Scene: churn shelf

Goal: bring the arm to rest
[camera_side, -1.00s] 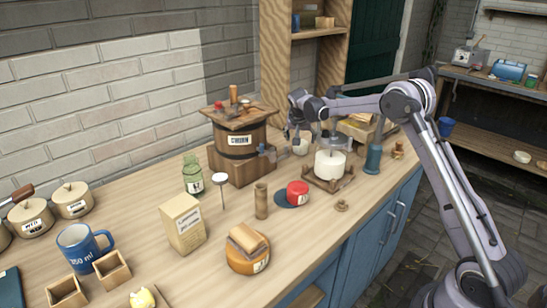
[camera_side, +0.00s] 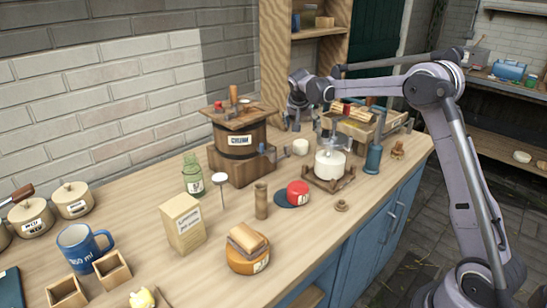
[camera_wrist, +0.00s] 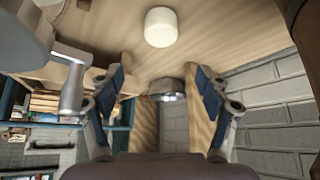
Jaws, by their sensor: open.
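My gripper (camera_side: 292,122) hangs behind the churn's right side, above the back of the counter, in the side view. In the wrist view its two fingers (camera_wrist: 160,88) are spread apart with nothing clasped between them. A dark metal round thing (camera_wrist: 168,88) shows beyond the gap; I cannot tell what it is. A small white cylinder (camera_side: 301,147) stands on the counter in front of my gripper, apart from it. It also shows at the top of the wrist view (camera_wrist: 160,28).
The wooden churn (camera_side: 238,150) stands left of my gripper. A wooden crate (camera_side: 352,128), a blue cylinder (camera_side: 373,158) and a white jar in a wooden stand (camera_side: 329,164) are to the right. Open shelves (camera_side: 318,33) rise behind.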

